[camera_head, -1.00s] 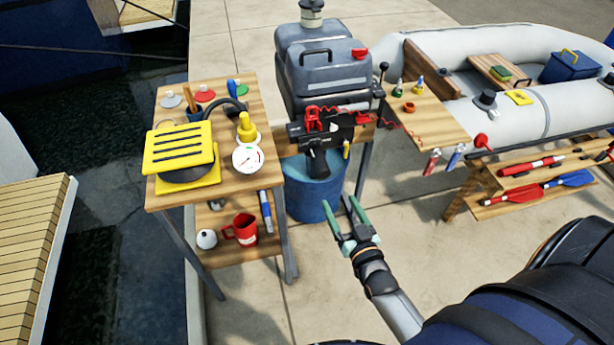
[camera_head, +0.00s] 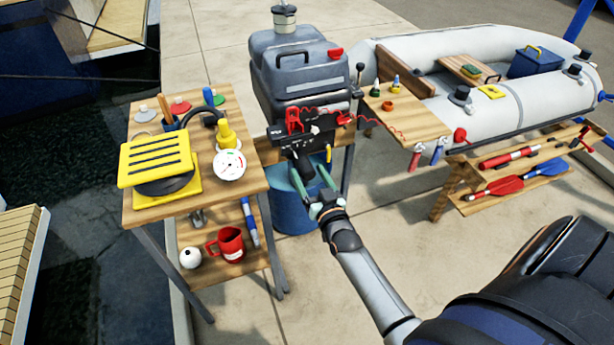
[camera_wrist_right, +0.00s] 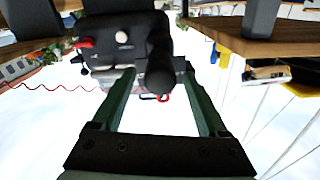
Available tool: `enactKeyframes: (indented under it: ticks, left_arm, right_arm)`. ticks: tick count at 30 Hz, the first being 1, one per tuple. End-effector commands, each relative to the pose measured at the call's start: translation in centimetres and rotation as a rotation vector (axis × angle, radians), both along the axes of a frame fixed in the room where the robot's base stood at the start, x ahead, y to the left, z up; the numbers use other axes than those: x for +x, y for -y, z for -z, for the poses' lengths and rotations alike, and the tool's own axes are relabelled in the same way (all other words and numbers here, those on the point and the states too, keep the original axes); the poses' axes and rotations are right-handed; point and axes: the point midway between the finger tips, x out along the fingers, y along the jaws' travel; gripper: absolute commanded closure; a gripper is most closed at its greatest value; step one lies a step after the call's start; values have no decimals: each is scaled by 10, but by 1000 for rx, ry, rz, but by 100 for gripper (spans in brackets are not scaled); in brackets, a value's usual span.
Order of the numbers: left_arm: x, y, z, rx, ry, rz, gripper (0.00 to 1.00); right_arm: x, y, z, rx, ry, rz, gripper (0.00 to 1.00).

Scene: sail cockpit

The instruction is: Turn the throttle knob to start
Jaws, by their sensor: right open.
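The outboard motor's black control box (camera_head: 305,135) carries a short black tiller grip (camera_head: 300,163) that points down toward my arm; I take this grip as the throttle knob. My right gripper (camera_head: 309,176) is open, its green fingers either side of the grip's lower end. In the right wrist view the grip's rounded end (camera_wrist_right: 160,76) lies between the fingertips (camera_wrist_right: 160,88), with gaps showing and no clear contact. A red clip (camera_head: 294,121) and a pale button (camera_head: 315,129) sit on the box. My left gripper is out of view.
A wooden stand (camera_head: 255,178) with a yellow foot pump (camera_head: 158,160) and red mug (camera_head: 228,244) is to the left. A blue bucket (camera_head: 290,215) stands below the motor. A small side table (camera_head: 425,124) is to the right, with a coiled red cord near it.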

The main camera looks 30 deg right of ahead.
Motion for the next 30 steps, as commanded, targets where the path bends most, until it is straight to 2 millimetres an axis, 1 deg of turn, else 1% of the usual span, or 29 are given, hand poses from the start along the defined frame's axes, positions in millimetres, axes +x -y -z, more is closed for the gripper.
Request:
enactKeyframes:
  ticks: [1, 6, 15, 17, 30]
  left_arm:
    - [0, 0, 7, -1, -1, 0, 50]
    - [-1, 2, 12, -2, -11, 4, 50]
    - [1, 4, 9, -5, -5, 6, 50]
    - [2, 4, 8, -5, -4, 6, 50]
    - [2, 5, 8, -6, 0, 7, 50]
  right_arm:
    - [7, 2, 3, -1, 3, 0, 23]
    - [18, 5, 0, -1, 2, 1, 23]
    - [19, 5, 0, -1, 0, 1, 23]
    - [19, 5, 0, -1, 0, 1, 29]
    - [19, 5, 0, -1, 0, 0, 79]
